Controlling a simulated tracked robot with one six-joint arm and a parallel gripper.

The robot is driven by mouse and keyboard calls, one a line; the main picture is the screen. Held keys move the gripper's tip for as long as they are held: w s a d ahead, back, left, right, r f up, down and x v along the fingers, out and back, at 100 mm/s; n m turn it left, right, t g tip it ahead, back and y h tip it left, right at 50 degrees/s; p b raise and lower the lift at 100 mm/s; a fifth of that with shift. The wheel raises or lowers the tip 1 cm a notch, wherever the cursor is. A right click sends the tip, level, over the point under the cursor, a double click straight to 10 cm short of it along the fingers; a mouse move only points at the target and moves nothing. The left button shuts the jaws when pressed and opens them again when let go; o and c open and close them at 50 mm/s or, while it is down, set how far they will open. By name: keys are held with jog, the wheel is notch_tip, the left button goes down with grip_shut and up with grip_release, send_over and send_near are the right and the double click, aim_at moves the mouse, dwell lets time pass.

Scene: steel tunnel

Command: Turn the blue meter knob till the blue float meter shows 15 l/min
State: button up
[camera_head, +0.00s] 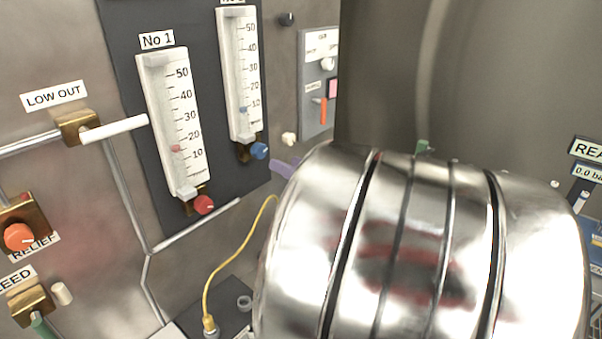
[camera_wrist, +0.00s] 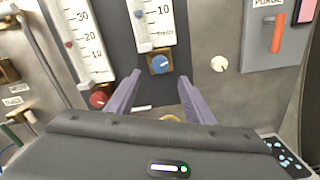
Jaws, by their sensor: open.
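The blue float meter (camera_head: 238,75) is the right one of two white upright tubes on a dark panel. Its blue float (camera_head: 243,110) sits close to the 10 mark, apparently just under it. The blue meter knob (camera_head: 260,151) is at the meter's foot, with a light pointer line on its face; it also shows in the wrist view (camera_wrist: 159,64). My gripper (camera_wrist: 160,80) has two purple fingers, open and empty. In the wrist view the knob appears between and just beyond the fingertips. I see no contact. In the head view one purple finger shows below right of the knob.
The No 1 meter (camera_head: 175,125) with its red knob (camera_head: 204,204) stands to the left. A cream knob (camera_wrist: 219,64) is right of the blue knob. An orange lever (camera_wrist: 278,33) is farther right. A yellow cable (camera_head: 215,275) hangs below. My metallic arm fills the head view's lower middle.

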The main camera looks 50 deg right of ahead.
jog(key=shift+s+d, duration=0.1)
jog(key=shift+s, duration=2.55)
jog(key=w+a+f+n+g+y, duration=0.3)
jog(key=w+a+f+n+g, duration=0.15)
jog(key=a+n, duration=0.45)
jog(key=w+a+f+n+g+y, duration=0.25)
jog(key=a+f+n+g, duration=0.3)
jog(key=a, duration=0.55)
jog(key=s+a+n+g+h, duration=0.1)
jog(key=s+a+n+h, duration=0.2)
jog(key=n, duration=0.9)
jog(key=s+a+n+g+h, duration=0.1)
jog(key=s+a+n+h, duration=0.2)
jog(key=n, duration=1)
jog(key=s+a, duration=0.3)
jog(key=a, duration=0.2)
jog(key=shift+s+a+f, duration=0.25)
jog(key=shift+a+f, duration=0.05)
jog(key=shift+f, duration=0.05)
jog(key=shift+a, duration=0.1)
